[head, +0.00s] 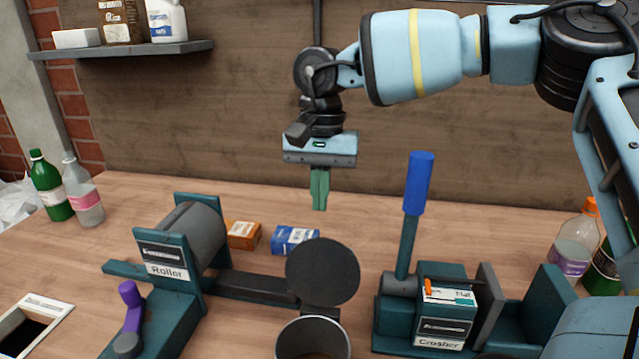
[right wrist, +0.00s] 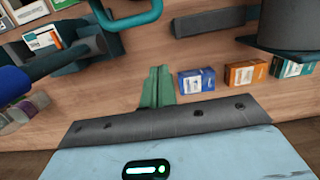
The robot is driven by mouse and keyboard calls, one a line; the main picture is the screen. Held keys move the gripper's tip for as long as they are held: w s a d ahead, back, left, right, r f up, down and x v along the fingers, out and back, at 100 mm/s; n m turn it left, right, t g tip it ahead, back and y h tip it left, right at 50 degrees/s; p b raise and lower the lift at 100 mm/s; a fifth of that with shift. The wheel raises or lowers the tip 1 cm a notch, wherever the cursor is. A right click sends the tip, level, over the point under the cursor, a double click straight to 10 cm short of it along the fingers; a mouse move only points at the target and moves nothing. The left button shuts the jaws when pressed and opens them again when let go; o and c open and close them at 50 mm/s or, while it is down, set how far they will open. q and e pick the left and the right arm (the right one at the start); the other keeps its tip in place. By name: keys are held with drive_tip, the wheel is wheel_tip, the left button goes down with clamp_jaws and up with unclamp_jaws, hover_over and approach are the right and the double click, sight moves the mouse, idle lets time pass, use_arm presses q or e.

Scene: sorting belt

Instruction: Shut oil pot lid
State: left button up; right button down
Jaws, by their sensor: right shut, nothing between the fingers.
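The oil pot (head: 312,340) is a metal cylinder at the bottom middle of the head view, cut off by the lower edge. Its dark round lid (head: 322,271) stands raised at the back of the pot's rim, so the mouth is open. My right gripper (head: 319,207) hangs above the table behind the lid, pointing down, with its green fingers together and empty. The fingers also show in the right wrist view (right wrist: 158,88). The gripper is apart from the lid. My left gripper is not in view.
The roller machine (head: 165,262) stands left of the pot. The crusher (head: 443,318) with its upright blue-handled lever (head: 418,185) stands to the right. Orange (head: 242,234) and blue (head: 294,240) boxes lie behind the lid. Bottles stand at both sides. The table's back is mostly clear.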

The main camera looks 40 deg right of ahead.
sight(325, 266)
use_arm(q)
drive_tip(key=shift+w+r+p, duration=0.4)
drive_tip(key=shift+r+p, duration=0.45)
drive_tip(key=shift+p, duration=0.1)
use_arm(e)
drive_tip(key=s+a+f, duration=0.2)
drive_tip(key=a+f, duration=0.1)
drive_tip(key=f, duration=0.1)
drive_tip(key=shift+s+a, duration=0.15)
drive_tip(key=shift+s, duration=0.25)
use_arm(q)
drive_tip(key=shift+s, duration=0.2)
use_arm(e)
drive_tip(key=shift+f, duration=0.1)
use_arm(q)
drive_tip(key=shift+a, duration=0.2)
